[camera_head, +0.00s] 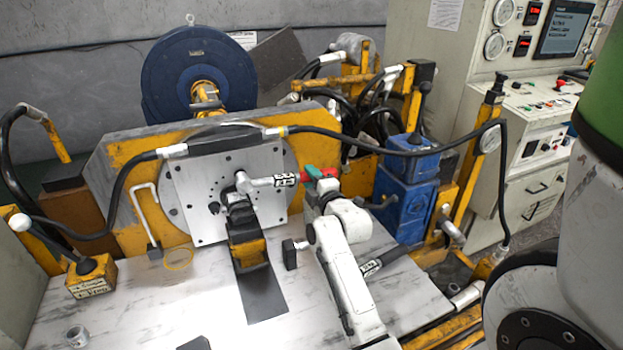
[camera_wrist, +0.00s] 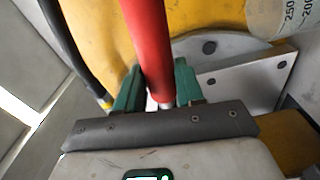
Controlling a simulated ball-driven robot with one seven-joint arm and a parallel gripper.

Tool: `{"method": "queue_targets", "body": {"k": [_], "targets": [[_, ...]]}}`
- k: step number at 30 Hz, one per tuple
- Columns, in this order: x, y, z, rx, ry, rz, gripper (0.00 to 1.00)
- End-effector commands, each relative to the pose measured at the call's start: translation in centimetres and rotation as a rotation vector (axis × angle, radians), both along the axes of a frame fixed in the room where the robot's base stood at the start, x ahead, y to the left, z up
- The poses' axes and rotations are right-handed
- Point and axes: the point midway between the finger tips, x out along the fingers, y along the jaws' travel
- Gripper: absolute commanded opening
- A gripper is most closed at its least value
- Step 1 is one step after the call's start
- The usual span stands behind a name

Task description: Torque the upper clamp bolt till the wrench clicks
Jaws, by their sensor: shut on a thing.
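My gripper (camera_head: 316,173) has green fingers shut on the red handle of a torque wrench (camera_head: 262,183). The wrench lies roughly level across the front of the grey plate (camera_head: 205,190). Its head is at the top of the black and yellow clamp (camera_head: 246,248), near the plate's middle. The upper clamp bolt is hidden by the wrench head, and I cannot tell how fully the head sits on it. In the wrist view, the red handle (camera_wrist: 150,45) runs between the green fingers of my gripper (camera_wrist: 158,88).
A black hose (camera_head: 330,131) arches over the plate. A white bent bar (camera_head: 146,195) stands left of it. A blue block (camera_head: 405,195) and the control cabinet (camera_head: 535,120) are on the right. A small yellow box (camera_head: 90,280) sits front left. The bench front (camera_head: 170,310) is mostly clear.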

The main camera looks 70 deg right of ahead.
Motion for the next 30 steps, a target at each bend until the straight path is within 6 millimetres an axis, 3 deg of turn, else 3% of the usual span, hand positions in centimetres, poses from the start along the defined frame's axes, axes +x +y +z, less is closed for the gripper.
{"method": "queue_targets", "body": {"k": [1,21,30], "targets": [[0.8,0.1,0.0,0.008,-0.013,0.013,0.0],[1.1,0.3,-2.0,0.082,-0.099,0.013,0.0],[1.0,0.3,-1.7,0.08,-0.097,0.012,0.0]]}}
